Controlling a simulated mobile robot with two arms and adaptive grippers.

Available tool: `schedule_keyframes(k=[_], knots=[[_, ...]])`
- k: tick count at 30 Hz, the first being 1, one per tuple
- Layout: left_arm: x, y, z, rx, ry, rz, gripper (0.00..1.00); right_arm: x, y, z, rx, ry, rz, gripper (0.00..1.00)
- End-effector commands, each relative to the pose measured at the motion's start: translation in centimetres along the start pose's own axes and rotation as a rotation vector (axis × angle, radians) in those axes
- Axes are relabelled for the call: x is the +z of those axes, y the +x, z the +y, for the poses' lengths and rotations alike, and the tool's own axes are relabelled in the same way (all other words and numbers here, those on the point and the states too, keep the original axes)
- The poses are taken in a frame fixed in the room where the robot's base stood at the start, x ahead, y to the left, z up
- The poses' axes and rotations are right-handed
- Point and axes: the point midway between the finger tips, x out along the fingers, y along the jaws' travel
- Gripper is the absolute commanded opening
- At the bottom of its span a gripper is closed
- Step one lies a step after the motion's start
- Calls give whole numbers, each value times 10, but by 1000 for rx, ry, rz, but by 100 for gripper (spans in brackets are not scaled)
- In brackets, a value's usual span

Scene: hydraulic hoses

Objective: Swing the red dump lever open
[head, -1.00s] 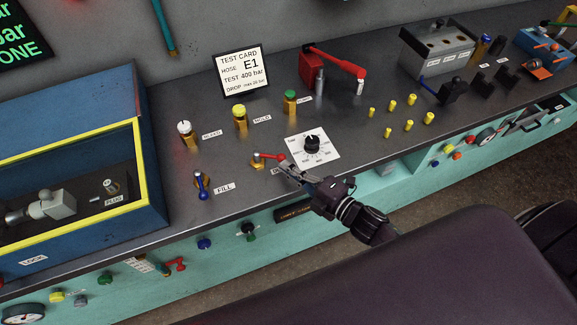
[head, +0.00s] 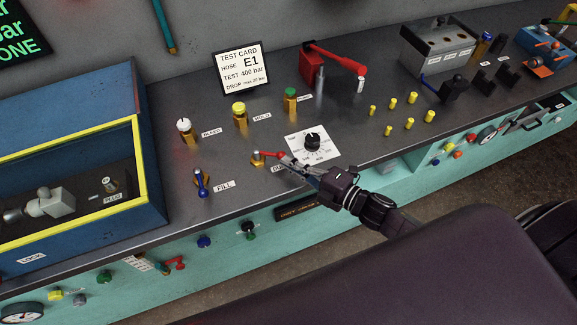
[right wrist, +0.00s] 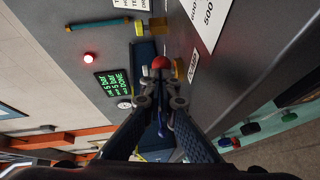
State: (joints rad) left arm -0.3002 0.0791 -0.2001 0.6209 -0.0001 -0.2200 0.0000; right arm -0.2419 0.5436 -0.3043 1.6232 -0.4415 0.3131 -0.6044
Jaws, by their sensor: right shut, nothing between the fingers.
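The red dump lever (head: 270,154) sits on a brass valve (head: 257,161) near the bench's front edge in the head view. Its handle points right, towards the dial card. My right gripper (head: 287,162) reaches in from the right with its fingertips at the handle's free end. In the right wrist view the lever's red end (right wrist: 160,63) shows just beyond the fingertips (right wrist: 160,98). The fingers are shut with nothing between them. Whether they touch the lever I cannot tell. The DUMP label is partly hidden by the gripper. My left gripper is out of view.
A blue FILL lever (head: 201,184) stands to the left. A black dial on a white card (head: 325,153) is close behind the gripper. BLEED (head: 187,130), yellow (head: 240,115) and green (head: 290,100) knobs stand farther back. A blue yellow-edged box (head: 155,190) is at the left.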

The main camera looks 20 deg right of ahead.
Motion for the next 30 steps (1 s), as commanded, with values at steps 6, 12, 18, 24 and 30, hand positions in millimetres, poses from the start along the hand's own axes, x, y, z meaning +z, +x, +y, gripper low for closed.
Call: schedule_keyframes(k=[6, 12, 18, 24, 30], knots=[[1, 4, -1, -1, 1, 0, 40, 5, 1, 0, -6, -7, 36, 0], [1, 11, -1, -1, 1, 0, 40, 10, 2, 0, -12, -15, 81, 0], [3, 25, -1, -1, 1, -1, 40, 20, 6, 0, -24, -29, 170, 0], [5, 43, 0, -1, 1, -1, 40, 31, 12, 2, -36, -38, 264, 0], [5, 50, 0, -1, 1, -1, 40, 40, 18, 6, -36, -36, 262, 0]])
